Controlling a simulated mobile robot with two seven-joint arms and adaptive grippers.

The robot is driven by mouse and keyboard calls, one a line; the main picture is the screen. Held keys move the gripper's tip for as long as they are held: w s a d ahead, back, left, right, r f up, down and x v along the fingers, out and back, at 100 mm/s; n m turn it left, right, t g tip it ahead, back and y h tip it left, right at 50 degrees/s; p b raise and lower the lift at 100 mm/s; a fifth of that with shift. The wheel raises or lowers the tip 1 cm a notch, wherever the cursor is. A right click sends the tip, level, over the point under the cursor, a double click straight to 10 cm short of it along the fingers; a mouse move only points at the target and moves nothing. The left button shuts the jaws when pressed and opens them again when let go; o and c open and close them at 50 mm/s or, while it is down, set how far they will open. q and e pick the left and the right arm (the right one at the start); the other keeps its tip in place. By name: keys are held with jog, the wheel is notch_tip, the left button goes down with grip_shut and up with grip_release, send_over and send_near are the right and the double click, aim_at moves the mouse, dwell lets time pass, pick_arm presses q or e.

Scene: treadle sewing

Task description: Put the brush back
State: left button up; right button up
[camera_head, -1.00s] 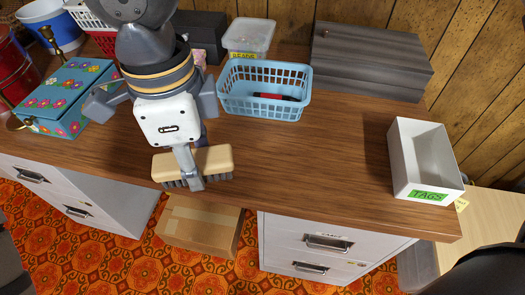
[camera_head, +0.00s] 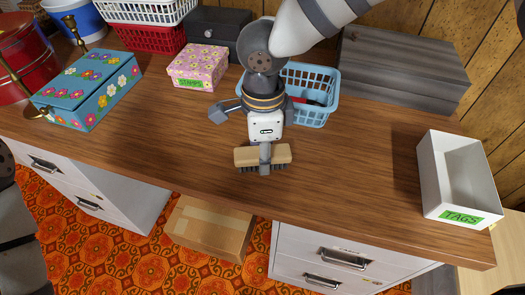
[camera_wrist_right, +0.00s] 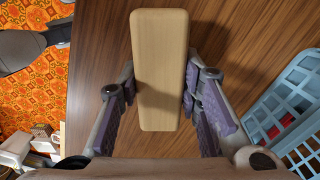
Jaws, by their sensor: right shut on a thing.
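The brush (camera_head: 280,154) has a pale wooden back and dark bristles pointing down. It is over the wooden desk (camera_head: 190,140), between the blue basket and the front edge. I cannot tell whether the bristles touch the desk. My right gripper (camera_head: 264,158) comes from above and is shut on the brush across its middle. In the right wrist view the brush's wooden back (camera_wrist_right: 160,65) sits between the two fingers (camera_wrist_right: 160,98). My left gripper is not in view.
A blue basket (camera_head: 318,112) with something red inside stands behind my gripper. A pink STAMPS box (camera_head: 199,65), a flowered blue box (camera_head: 88,90), a white TAGS box (camera_head: 455,180) and a grey box (camera_head: 405,68) stand around. The desk is clear left and right of the brush.

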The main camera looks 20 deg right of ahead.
jog(key=shift+f, duration=0.1)
jog(key=o, duration=1.1)
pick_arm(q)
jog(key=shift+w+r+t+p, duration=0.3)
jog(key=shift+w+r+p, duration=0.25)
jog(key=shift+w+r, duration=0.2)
pick_arm(e)
notch_tip(320, 180, up, 12)
jog(key=shift+r, duration=0.2)
